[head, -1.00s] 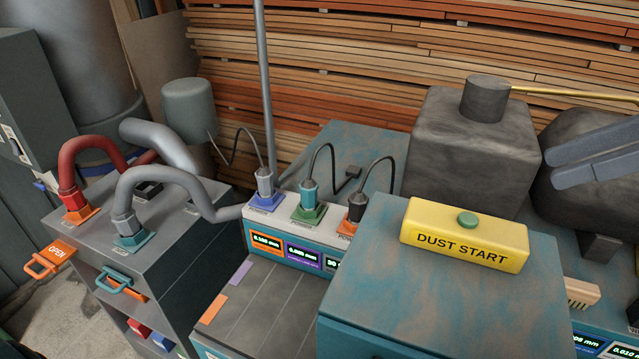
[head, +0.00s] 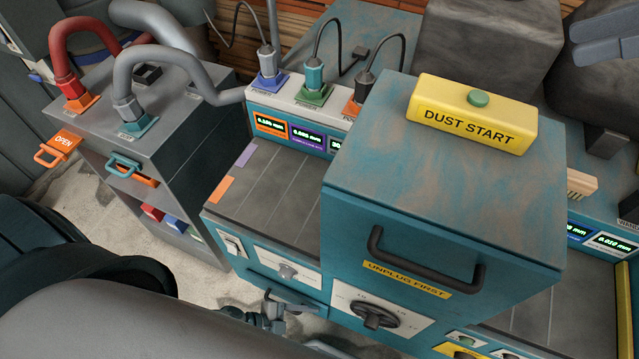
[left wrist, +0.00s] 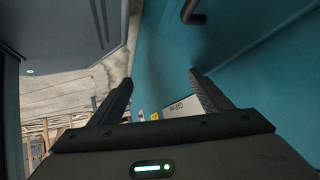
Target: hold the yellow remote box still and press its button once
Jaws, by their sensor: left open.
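The yellow remote box (head: 470,125), lettered DUST START, lies on the teal cabinet top (head: 370,165) in the head view. Its round green button (head: 478,99) is on the upper face and is uncovered. No gripper touches the box. My left gripper (left wrist: 160,78) is open and empty in the left wrist view, with teal panelling to the right and a dark grey surface to the left. The box does not show in that view. I cannot clearly make out the left gripper in the head view.
A drawer with a black handle (head: 425,268), labelled UNPLUG FIRST, is below the box. Several plugs (head: 314,80) stand in the power strip to the left. A grey cabinet (head: 180,130) with hoses is further left. The cabinet top before the box is clear.

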